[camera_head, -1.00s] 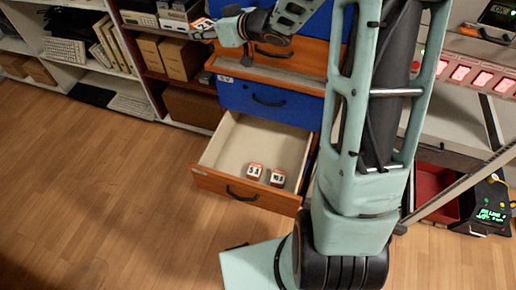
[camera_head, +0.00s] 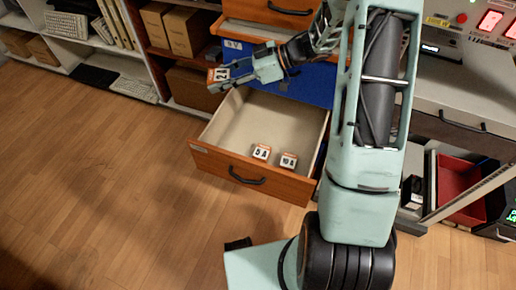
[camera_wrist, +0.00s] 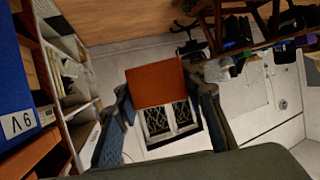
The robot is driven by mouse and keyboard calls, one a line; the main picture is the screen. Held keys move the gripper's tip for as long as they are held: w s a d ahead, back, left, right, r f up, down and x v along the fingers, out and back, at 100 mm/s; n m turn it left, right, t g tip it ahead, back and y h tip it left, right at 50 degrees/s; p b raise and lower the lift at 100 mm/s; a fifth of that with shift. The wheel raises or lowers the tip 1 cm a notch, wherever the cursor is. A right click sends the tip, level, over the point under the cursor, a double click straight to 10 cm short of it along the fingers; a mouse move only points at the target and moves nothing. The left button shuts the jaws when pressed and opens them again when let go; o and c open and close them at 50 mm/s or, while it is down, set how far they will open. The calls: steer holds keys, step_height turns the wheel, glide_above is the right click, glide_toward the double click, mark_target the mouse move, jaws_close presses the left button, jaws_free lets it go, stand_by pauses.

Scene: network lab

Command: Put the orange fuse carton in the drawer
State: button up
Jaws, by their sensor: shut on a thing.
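My gripper (camera_head: 226,77) is shut on an orange carton (camera_head: 218,75) with a white label and dark print. In the wrist view the orange carton (camera_wrist: 155,84) sits between the two fingers. The open drawer (camera_head: 215,167) has an orange wooden front and a pale interior.
A closed blue drawer (camera_head: 308,88) is behind my gripper, above the open one. Shelves with brown boxes (camera_head: 188,33) stand at the left. A red bin (camera_head: 458,190) is at the right. The drawer's middle and back are bare.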

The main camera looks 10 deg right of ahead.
step_height(320, 180, down, 28)
steer(key=b, duration=0.8)
steer(key=shift+r, duration=0.2)
steer(key=shift+f+b, duration=0.6)
steer(key=shift+f, duration=0.05)
steer(key=o, duration=0.9)
steer(key=shift+o, duration=0.2)
steer(key=shift+r, duration=0.1)
steer(key=shift+r, duration=0.25)
steer(key=p+v, duration=0.1)
steer(key=v, duration=0.1)
steer(key=p+v, duration=0.1)
steer(key=v, duration=0.4)
steer(key=shift+a+r+p, duration=0.1)
steer(key=shift+r+p, duration=0.2)
steer(key=shift+p, duration=0.1)
steer(key=shift+s+d+r, duration=0.1)
steer(key=shift+d, duration=0.25)
